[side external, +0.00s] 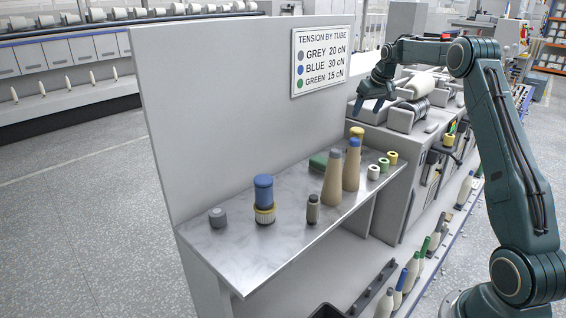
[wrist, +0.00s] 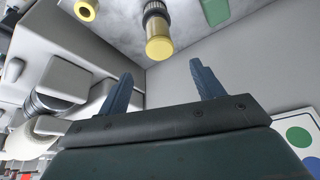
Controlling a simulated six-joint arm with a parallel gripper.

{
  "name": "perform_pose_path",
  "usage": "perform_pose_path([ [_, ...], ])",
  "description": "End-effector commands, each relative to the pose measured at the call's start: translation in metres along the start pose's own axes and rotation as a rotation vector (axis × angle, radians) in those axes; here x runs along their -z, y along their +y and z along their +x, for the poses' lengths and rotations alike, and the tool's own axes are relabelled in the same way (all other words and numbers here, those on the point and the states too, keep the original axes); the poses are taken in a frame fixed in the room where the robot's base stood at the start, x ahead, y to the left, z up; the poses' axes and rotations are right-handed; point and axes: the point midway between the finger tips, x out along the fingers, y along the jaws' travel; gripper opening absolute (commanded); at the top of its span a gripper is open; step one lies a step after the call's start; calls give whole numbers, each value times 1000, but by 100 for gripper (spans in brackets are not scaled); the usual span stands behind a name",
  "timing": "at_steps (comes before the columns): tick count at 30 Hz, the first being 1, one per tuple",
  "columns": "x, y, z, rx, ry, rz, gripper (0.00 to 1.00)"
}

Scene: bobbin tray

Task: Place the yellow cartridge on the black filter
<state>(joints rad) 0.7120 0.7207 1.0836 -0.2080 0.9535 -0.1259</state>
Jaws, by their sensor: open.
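The yellow cartridge (wrist: 159,38) shows in the wrist view at the top centre. Its far end meets the black filter (wrist: 155,8), a dark ribbed ring, and it appears to stand upright on it. In the side external view only the top part of the yellow cartridge (side external: 357,132) shows behind the cones; the black filter is hidden there. My gripper (side external: 368,108) is open and empty, above and beyond the shelf's far end. In the wrist view its two fingers (wrist: 161,72) are spread apart, with the cartridge beyond them and not touching.
Two tan cones (side external: 333,182) stand in front of the cartridge. A green block (side external: 318,160) and several small spools (side external: 373,172) are nearby. The grey panel (side external: 230,110) backs the shelf (side external: 255,258).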

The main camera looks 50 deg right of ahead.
Motion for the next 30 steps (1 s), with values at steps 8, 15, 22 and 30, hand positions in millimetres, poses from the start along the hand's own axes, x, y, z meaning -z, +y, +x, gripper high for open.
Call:
perform_pose_path([
  [8, 0, 0, 0, 0, 0, 0, 67],
  [15, 0, -1, -1, 0, 1, -1, 67],
  [22, -2, -21, -20, 5, 7, -16, 67],
  [30, -22, -83, -76, 22, 20, -64, 67],
])
